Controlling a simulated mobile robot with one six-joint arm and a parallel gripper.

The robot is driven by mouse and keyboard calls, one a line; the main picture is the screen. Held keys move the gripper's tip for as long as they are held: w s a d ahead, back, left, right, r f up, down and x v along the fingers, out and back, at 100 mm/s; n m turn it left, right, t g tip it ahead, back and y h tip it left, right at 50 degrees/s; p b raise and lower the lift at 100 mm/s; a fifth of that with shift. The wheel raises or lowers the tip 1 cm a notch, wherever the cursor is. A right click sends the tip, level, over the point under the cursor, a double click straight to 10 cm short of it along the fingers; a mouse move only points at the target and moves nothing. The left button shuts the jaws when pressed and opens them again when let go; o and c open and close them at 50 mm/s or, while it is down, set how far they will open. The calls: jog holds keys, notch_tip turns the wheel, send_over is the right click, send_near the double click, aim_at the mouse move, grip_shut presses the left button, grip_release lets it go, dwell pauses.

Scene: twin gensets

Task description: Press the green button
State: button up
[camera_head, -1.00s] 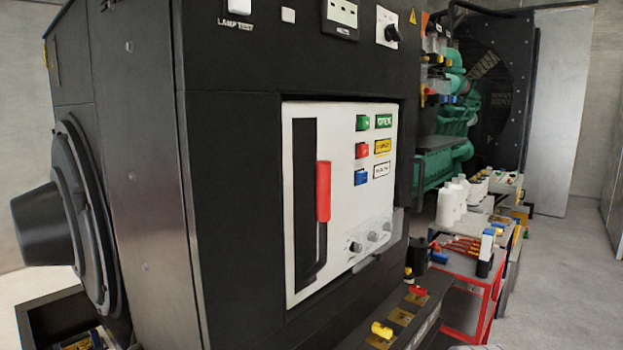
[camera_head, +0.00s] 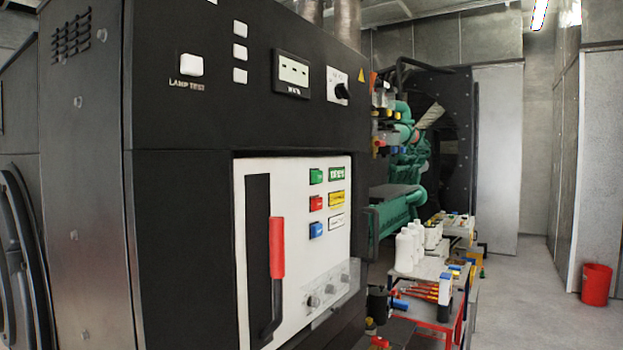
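The green button (camera_head: 316,176) is at the top of a short column of coloured buttons on the white panel (camera_head: 290,200) set into the black cabinet. A red button (camera_head: 316,202) sits just below it, and a blue button (camera_head: 316,229) below that. A green label (camera_head: 337,173) is to the right of the green button. A lever with a red grip (camera_head: 277,247) stands in a dark slot to the left of the buttons. Nothing covers the green button. My gripper is not in view.
The black cabinet (camera_head: 185,240) fills the left and middle. A red cart (camera_head: 432,325) with tools and white bottles (camera_head: 405,247) stands to the right of it. A red bin (camera_head: 596,284) stands at the far right. The grey floor (camera_head: 535,310) between them is clear.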

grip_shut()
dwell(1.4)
